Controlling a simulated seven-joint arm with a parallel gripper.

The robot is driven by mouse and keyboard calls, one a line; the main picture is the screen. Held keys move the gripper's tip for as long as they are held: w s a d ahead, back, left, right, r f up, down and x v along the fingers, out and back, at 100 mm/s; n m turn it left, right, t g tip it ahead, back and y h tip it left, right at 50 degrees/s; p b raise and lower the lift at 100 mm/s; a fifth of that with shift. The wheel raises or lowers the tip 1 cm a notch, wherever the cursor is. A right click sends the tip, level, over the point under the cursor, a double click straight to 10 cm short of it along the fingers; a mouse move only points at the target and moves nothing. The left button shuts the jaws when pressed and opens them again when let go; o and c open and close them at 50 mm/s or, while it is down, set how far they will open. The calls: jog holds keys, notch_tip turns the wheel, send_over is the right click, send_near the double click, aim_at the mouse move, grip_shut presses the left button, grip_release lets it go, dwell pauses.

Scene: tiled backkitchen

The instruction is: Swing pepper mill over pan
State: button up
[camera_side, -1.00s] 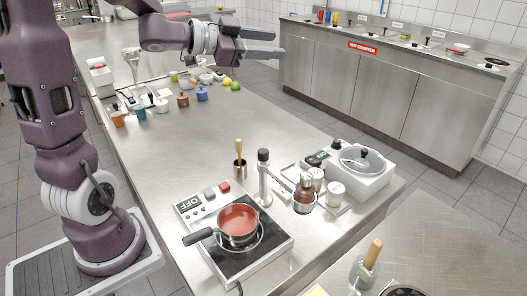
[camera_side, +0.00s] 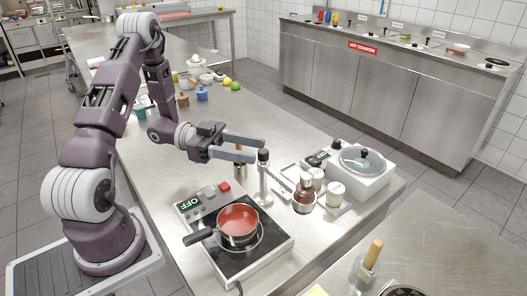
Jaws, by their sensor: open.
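The pepper mill (camera_side: 304,195), dark brown with a pale top, stands right of the pan. It appears held on a short metal arm (camera_side: 282,181) that runs from an upright silver post (camera_side: 264,186) with a black cap. The pan (camera_side: 239,219), with red contents and a black handle pointing left, sits on the hotplate (camera_side: 263,258). My gripper (camera_side: 257,151) is open and empty. Its two fingers point right, with their tips close to the post's cap; I cannot tell whether they touch it. The fingers partly hide the utensil pot (camera_side: 240,171) behind.
A white cooker with a lidded pot (camera_side: 362,160) stands at the right. Pale-lidded jars (camera_side: 335,193) stand close right of the mill. Small cups and fruit (camera_side: 235,86) lie farther back. The steel counter behind my gripper is mostly clear.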

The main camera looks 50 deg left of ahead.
aim_at(264, 151)
jog(key=x, duration=0.3)
jog(key=shift+w+d, duration=0.2)
jog(key=shift+d, duration=0.05)
jog(key=shift+c, duration=0.3)
grip_shut()
dwell(0.9)
